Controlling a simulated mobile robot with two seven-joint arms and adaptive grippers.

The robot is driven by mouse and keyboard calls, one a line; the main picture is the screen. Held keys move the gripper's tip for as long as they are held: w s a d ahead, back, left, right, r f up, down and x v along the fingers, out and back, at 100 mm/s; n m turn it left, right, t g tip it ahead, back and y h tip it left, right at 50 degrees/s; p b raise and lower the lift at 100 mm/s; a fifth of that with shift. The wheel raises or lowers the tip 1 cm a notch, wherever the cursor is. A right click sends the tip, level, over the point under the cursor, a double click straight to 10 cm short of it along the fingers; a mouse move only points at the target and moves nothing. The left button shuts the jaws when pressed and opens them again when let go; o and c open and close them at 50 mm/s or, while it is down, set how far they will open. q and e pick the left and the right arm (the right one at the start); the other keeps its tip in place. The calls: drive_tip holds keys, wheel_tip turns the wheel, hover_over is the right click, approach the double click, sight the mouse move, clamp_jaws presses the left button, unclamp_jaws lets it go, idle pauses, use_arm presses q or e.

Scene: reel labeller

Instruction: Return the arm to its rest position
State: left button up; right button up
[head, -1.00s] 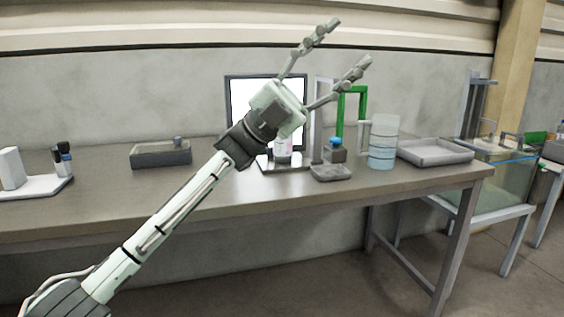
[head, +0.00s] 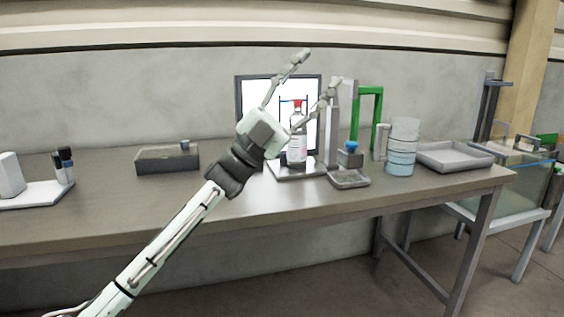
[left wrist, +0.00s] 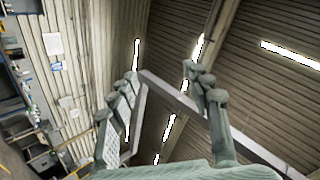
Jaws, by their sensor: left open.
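My left arm (head: 165,245) reaches up from the lower left in the head view. Its gripper (head: 312,72) is raised in front of the screen and above the table, tilted up to the right. The two fingers are spread wide with nothing between them. In the left wrist view the gripper (left wrist: 165,85) is also open and empty, pointing toward the ceiling. My right gripper is not in view.
The table (head: 240,205) bears a bottle with a red cap (head: 297,145) before the screen (head: 254,92), a blue-topped item (head: 350,155), stacked clear cylinders (head: 402,150), a grey tray (head: 455,157) and a dark box (head: 166,159). The table's front middle is clear.

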use_arm(q)
drive_tip(key=shift+w+a+f+n+t, duration=0.25)
drive_tip(key=shift+w+a+n+t, duration=0.75)
drive_tip(key=shift+w+n+t, duration=0.15)
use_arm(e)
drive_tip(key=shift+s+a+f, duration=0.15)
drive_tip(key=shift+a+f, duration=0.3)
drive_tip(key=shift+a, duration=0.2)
use_arm(q)
drive_tip(key=shift+s, duration=0.1)
